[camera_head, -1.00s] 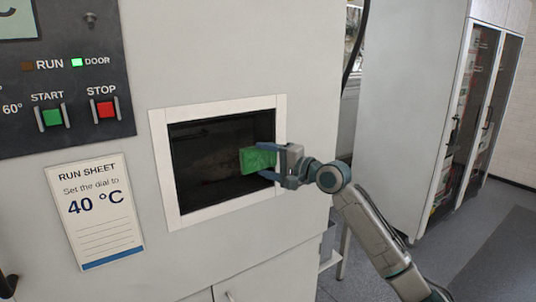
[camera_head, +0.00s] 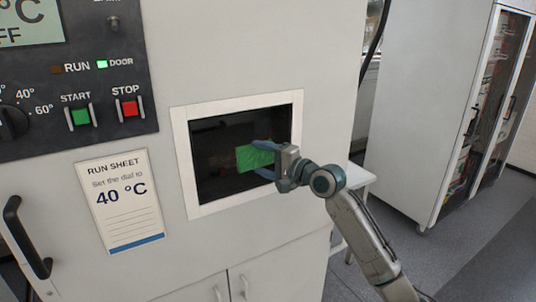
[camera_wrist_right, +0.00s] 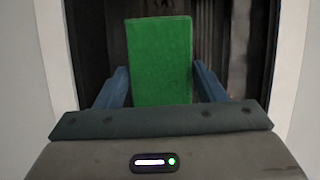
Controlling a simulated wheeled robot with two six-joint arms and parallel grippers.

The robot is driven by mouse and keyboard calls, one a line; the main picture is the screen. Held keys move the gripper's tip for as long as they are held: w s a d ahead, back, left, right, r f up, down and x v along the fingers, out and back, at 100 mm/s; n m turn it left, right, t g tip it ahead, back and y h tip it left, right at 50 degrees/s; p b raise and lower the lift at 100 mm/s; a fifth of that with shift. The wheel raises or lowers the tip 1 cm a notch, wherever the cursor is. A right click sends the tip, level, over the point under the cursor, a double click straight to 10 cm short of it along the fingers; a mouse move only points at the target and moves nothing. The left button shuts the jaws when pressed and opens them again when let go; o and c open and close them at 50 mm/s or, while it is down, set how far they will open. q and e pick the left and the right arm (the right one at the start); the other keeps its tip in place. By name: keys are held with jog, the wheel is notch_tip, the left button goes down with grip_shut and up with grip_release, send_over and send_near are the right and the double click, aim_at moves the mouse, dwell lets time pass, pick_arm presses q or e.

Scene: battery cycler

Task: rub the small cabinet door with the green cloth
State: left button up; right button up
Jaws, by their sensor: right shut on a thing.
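The green cloth (camera_head: 255,156) looks like a flat green block and is held in my right gripper (camera_head: 268,160). In the right wrist view the cloth (camera_wrist_right: 160,60) stands between the two blue fingers, which are shut on it. The gripper is in front of the dark window of the cabinet door, framed in white (camera_head: 181,150). The dark pane (camera_head: 215,180) lies behind the cloth; I cannot tell whether the cloth touches it. The small cabinet door may be one of the doors low on the cabinet (camera_head: 250,280), only partly in view. My left gripper is not in view.
A dark control panel (camera_head: 75,75) with a green START button (camera_head: 80,116) and red STOP button (camera_head: 130,108) is at the upper left. A run sheet (camera_head: 122,200) hangs below it. A black handle (camera_head: 24,238) sticks out at the left. A tall glass-doored cabinet (camera_head: 430,110) stands at the right.

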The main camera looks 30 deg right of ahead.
aim_at(242, 162)
jog(key=shift+a+r+p, duration=0.2)
jog(key=shift+a+p, duration=0.4)
jog(key=shift+a, duration=0.2)
jog(key=shift+a+f+p, duration=0.1)
jog(key=shift+a+p, duration=0.2)
jog(key=shift+a, duration=0.25)
jog(key=shift+a+f, duration=0.1)
jog(key=shift+a, duration=1.15)
jog(key=shift+s+a, duration=0.15)
jog(key=shift+a, duration=3.3)
jog(key=shift+c, duration=0.3)
jog(key=shift+f, duration=0.1)
